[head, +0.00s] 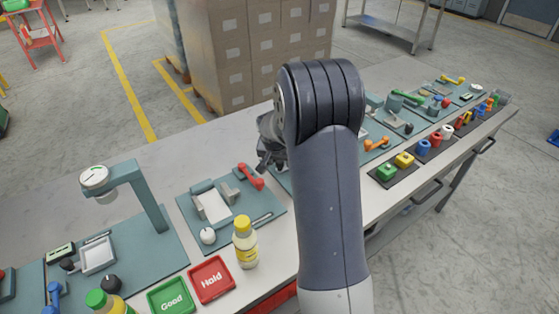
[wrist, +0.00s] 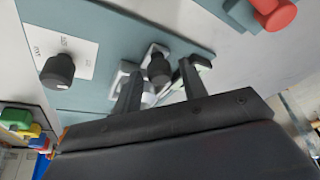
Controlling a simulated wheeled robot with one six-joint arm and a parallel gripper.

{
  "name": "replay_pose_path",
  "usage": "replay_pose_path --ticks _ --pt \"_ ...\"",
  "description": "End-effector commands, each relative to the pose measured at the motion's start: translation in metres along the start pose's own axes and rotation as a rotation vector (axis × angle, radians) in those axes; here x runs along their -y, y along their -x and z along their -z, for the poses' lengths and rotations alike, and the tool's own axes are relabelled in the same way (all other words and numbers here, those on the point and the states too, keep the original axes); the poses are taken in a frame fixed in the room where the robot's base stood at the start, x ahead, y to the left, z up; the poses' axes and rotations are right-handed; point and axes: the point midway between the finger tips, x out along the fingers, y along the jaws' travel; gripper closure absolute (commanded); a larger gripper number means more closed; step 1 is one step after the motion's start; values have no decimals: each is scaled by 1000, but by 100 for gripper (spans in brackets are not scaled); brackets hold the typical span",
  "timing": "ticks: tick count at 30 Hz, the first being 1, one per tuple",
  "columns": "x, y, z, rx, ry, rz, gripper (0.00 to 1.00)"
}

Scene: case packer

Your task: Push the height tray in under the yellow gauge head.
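My gripper (head: 270,148) is partly hidden behind my own arm in the head view, above the middle of the bench. In the wrist view my gripper (wrist: 160,82) has its two fingers apart. A black knob (wrist: 158,68) on a pale grey part shows between them; I cannot tell whether it touches, or whether that part is the height tray. At the left of the bench, a teal stand carries a gauge head (head: 96,180) that looks white. A pale tray (head: 97,256) with a dark knob lies near it. I cannot make out a yellow gauge head.
A second black knob (wrist: 57,72) stands on a white marked plate. A yellow-capped bottle (head: 245,244) and the green "Good" (head: 171,298) and red "Hold" (head: 211,280) trays stand at the front. Coloured blocks line the right edge.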

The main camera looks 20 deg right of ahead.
Motion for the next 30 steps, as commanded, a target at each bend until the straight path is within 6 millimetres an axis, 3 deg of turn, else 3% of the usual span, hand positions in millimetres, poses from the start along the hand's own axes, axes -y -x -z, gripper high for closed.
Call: replay_pose_path --ticks 14,23,30 --pt "0 0 0 0 0 0 99" --pt "-1 0 1 0 0 0 100" --pt "-23 -8 22 -2 -6 -1 100"
